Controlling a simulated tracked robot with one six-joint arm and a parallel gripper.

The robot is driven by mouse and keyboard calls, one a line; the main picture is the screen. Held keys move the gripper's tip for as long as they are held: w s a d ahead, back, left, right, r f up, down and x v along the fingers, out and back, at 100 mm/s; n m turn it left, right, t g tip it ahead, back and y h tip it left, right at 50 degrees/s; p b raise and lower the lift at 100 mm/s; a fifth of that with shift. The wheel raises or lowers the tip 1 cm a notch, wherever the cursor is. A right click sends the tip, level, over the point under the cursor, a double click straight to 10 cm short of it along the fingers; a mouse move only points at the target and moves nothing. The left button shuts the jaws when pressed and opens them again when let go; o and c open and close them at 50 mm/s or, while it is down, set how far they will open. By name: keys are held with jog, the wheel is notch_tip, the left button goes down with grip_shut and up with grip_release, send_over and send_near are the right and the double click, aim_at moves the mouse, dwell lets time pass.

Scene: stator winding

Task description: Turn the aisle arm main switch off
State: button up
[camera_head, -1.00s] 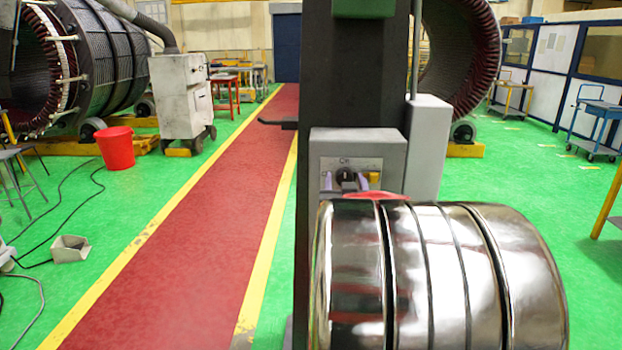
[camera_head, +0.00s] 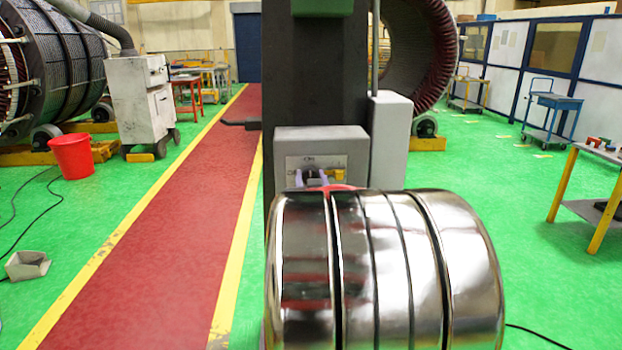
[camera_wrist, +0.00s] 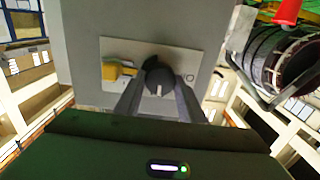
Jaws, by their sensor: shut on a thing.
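The main switch is a dark rotary knob (camera_wrist: 158,76) on a light plate (camera_wrist: 200,60) on the front of a grey box. In the wrist view a pale mark on the knob points down in the picture, and an "O" is printed to its right. My gripper (camera_wrist: 158,92) is shut on the knob, one finger on each side. In the head view the plate (camera_head: 292,164) shows above my shiny metal arm link, with my gripper (camera_head: 312,181) at the knob. The link hides the lower part of the box.
A yellow part (camera_wrist: 114,71) sits beside the knob on the plate. The grey box (camera_head: 322,140) is on a dark column (camera_head: 315,70), with another grey box (camera_head: 391,140) at its right. A red aisle (camera_head: 170,220) runs along the left, clear. A red bucket (camera_head: 72,156) stands further left.

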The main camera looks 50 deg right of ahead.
dwell(0.3)
jog(key=shift+n, duration=0.4)
jog(key=n, duration=0.3)
jog(key=shift+w+a+f, duration=0.1)
jog(key=shift+a, duration=0.05)
jog(key=n, duration=1.4)
jog(key=shift+w+a+f, duration=0.15)
jog(key=shift+a+f, duration=0.05)
jog(key=shift+f, duration=0.15)
